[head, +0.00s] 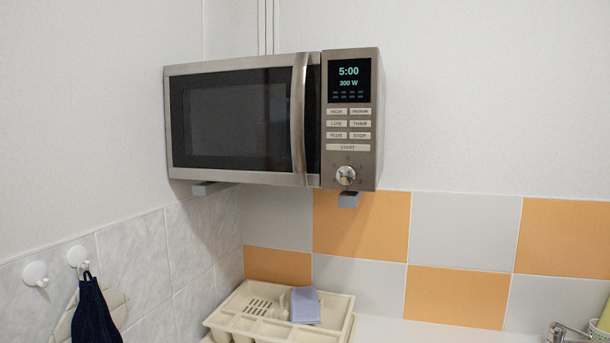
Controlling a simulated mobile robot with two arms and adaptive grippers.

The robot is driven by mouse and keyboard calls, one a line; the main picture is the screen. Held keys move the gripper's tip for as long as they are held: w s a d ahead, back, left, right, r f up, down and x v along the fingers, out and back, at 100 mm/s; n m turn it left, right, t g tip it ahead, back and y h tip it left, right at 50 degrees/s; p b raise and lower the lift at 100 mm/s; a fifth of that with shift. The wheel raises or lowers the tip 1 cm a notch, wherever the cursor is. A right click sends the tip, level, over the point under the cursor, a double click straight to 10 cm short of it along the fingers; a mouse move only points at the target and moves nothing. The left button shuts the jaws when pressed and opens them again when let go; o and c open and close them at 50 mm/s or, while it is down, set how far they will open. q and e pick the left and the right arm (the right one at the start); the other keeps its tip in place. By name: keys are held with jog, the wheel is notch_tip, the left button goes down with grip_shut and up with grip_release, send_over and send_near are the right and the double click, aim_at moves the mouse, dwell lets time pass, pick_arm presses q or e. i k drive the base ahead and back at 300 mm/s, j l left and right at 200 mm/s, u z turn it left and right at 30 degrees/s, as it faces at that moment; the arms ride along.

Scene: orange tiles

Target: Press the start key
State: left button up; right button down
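The start key (348,147) is a wide, light bar marked START on the microwave's right-hand control panel. It sits below several smaller keys and above the round dial (346,175). The microwave (240,68) is mounted on the wall, and its door (236,120) is shut. Its display (349,80) reads 5:00 and 300 W. Neither of my grippers shows in the head view. Nothing covers the start key.
A cream dish rack (232,320) with a folded blue-grey cloth (305,305) stands on the counter below. A dark cloth (92,312) hangs from a white wall hook (77,256) at the left. A tap (565,333) shows at the lower right. The space before the panel is clear.

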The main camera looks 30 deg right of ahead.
aim_at(329, 147)
jog(key=z, duration=1.1)
